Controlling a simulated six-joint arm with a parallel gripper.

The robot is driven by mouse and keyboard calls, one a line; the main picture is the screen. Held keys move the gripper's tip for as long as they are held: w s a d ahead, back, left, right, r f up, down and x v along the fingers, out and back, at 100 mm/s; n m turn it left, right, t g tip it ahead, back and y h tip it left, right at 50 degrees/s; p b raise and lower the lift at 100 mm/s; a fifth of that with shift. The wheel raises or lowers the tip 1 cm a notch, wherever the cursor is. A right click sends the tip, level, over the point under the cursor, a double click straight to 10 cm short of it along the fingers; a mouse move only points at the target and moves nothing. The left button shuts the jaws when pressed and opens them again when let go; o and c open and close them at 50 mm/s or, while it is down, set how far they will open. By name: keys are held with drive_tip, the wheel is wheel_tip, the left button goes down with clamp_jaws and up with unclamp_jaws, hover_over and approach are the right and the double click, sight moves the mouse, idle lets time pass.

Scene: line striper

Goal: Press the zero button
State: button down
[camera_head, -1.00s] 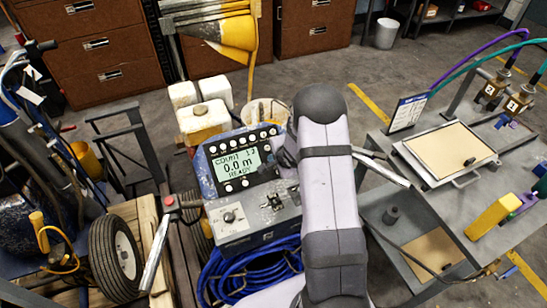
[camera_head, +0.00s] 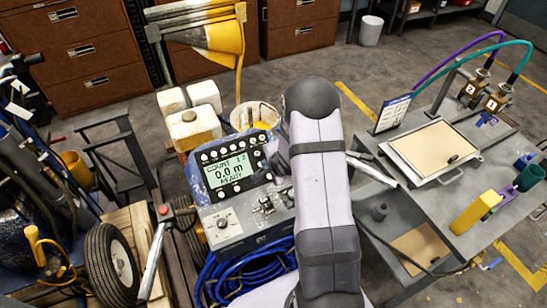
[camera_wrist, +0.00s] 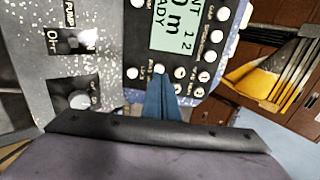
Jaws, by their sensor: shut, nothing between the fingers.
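The blue-grey control panel (camera_head: 216,201) stands left of my arm in the head view. Its display (camera_head: 229,172) reads 0.0 m and READY. Round white buttons surround the display; their small labels are too blurred to pick out the zero button. In the wrist view the panel appears turned sideways, with the display (camera_wrist: 174,27) at top centre and a button row below it. My gripper (camera_wrist: 162,84) is shut and empty, its blue fingertips over the panel beside this row, partly covering the nearby labels. Contact with a button cannot be told. In the head view my arm largely hides the gripper.
Toggle switches (camera_head: 265,203) and a knob (camera_head: 222,222) sit on the panel's lower part. Coiled blue hose (camera_head: 240,270) hangs below it. A metal cart (camera_head: 465,205) stands to the right. White jugs (camera_head: 195,128) and a bucket (camera_head: 255,116) stand behind the panel.

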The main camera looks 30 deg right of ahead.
drive_tip(key=v, duration=0.9)
idle(2.6)
drive_tip(key=s+d+f+n+g+h, duration=0.1)
drive_tip(key=s+f+n+g, duration=0.25)
drive_tip(key=s+n, duration=0.5)
drive_tip(key=s+d+f+n+g, duration=0.15)
drive_tip(key=s+n+g, duration=0.35)
drive_tip(key=s, duration=0.6)
drive_tip(key=s+a+r+n+g+y, duration=0.1)
drive_tip(key=s+a+r+n+g, duration=0.2)
drive_tip(key=s+a, duration=0.4)
drive_tip(key=w+a+r+n+t, duration=0.1)
drive_tip(key=w+a+r+t, duration=0.2)
drive_tip(key=a+r, duration=0.4)
drive_tip(key=shift+w+a+r, duration=0.35)
drive_tip(key=shift+w+r, duration=0.25)
drive_tip(key=shift+r, duration=0.1)
